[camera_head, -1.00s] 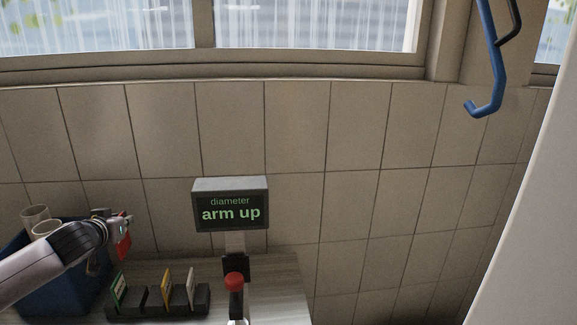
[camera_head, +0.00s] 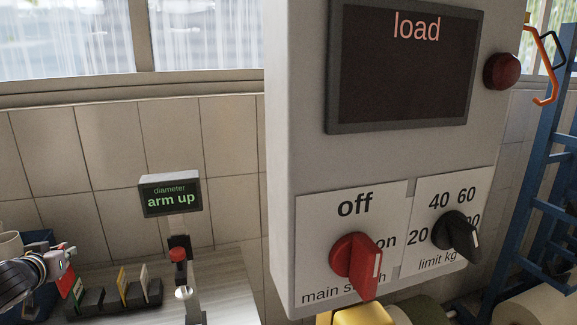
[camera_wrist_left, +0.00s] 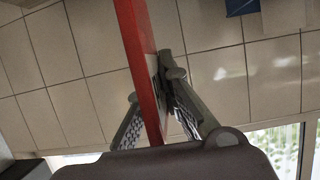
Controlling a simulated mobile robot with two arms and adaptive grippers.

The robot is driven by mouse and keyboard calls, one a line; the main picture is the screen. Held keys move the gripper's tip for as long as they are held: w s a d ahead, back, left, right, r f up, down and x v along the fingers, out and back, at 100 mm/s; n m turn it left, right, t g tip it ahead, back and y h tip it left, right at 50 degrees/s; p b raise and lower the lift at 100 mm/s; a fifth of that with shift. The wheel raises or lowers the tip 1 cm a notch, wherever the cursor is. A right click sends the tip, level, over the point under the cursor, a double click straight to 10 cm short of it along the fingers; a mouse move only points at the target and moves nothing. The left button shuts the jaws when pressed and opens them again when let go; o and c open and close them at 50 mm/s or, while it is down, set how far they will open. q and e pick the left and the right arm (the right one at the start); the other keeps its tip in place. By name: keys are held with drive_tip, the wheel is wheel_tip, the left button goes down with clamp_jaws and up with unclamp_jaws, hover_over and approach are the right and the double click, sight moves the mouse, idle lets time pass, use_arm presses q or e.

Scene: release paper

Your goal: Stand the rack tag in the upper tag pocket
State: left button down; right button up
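A red tag (camera_head: 66,285) is held in my left gripper (camera_head: 68,255) at the left edge of the head view, above the end of a dark tag holder. In the left wrist view the red tag (camera_wrist_left: 140,50) runs edge-on between the two fingers of the gripper (camera_wrist_left: 153,95), which are closed against it. The tag's face is mostly turned away there. A blue rack (camera_head: 548,170) stands at the far right of the head view, partly cut off. I cannot make out a tag pocket on it. My right gripper is not in view.
The dark tag holder (camera_head: 90,301) on the bench (camera_head: 225,285) carries green, yellow and white tags. A small display (camera_head: 170,196) reads "arm up". A large grey control box (camera_head: 290,180) with red and black knobs fills the middle. A blue bin (camera_head: 38,238) is at left.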

use_arm(q)
drive_tip(key=s+d+r+m+h, duration=0.1)
drive_tip(key=s+d, duration=0.2)
drive_tip(key=d, duration=0.7)
drive_tip(key=s+d+r+m+h, duration=0.1)
drive_tip(key=s+d, duration=0.3)
drive_tip(key=d, duration=0.7)
drive_tip(key=s+d+r+m+h, duration=0.1)
drive_tip(key=s+d+r+h, duration=0.1)
drive_tip(key=d, duration=0.9)
drive_tip(key=shift+s+d+r+t, duration=0.25)
drive_tip(key=shift+s+r+t, duration=0.05)
drive_tip(key=shift+s, duration=0.55)
drive_tip(key=shift+a, duration=0.2)
